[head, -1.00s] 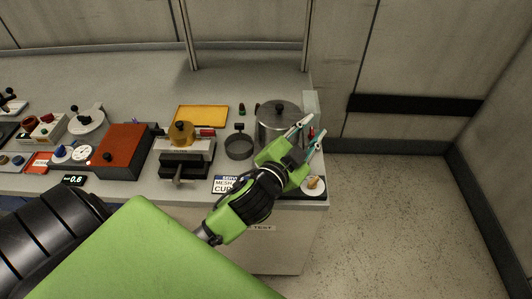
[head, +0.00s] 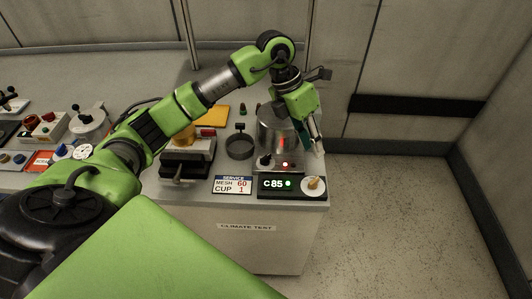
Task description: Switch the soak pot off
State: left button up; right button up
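The soak pot (head: 270,138) is a shiny metal pot at the right end of the bench in the head view. At its front base are a black knob (head: 265,160) and a small lit red lamp (head: 285,164). In front, a black panel (head: 275,184) shows C85 in green with a green light. Beside it is a yellow-tan knob on a white dial (head: 313,185). My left gripper (head: 311,147) points down at the pot's right side, fingers apart and empty. It hides part of the pot and lid; I cannot tell whether it touches. My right gripper is out of view.
A dark ring holder (head: 239,147), a clamp-like device (head: 187,165) and a yellow tray (head: 213,117) stand further left. The bench's right edge is close to the pot, with open floor beyond.

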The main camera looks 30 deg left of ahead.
aim_at(265, 157)
pick_arm(q)
jog(key=s+a+r+n+g+y, duration=0.15)
jog(key=a+y, duration=0.35)
jog(key=a, duration=0.8)
jog(key=shift+t, duration=0.25)
jog(key=f+p, duration=0.1)
jog(key=f, duration=0.3)
jog(key=f+p, duration=0.1)
jog(key=f, duration=0.3)
jog(key=f+p, duration=0.1)
jog(key=f, duration=0.4)
jog(key=shift+w+p, duration=0.25)
jog(key=shift+p, duration=0.05)
grip_shut()
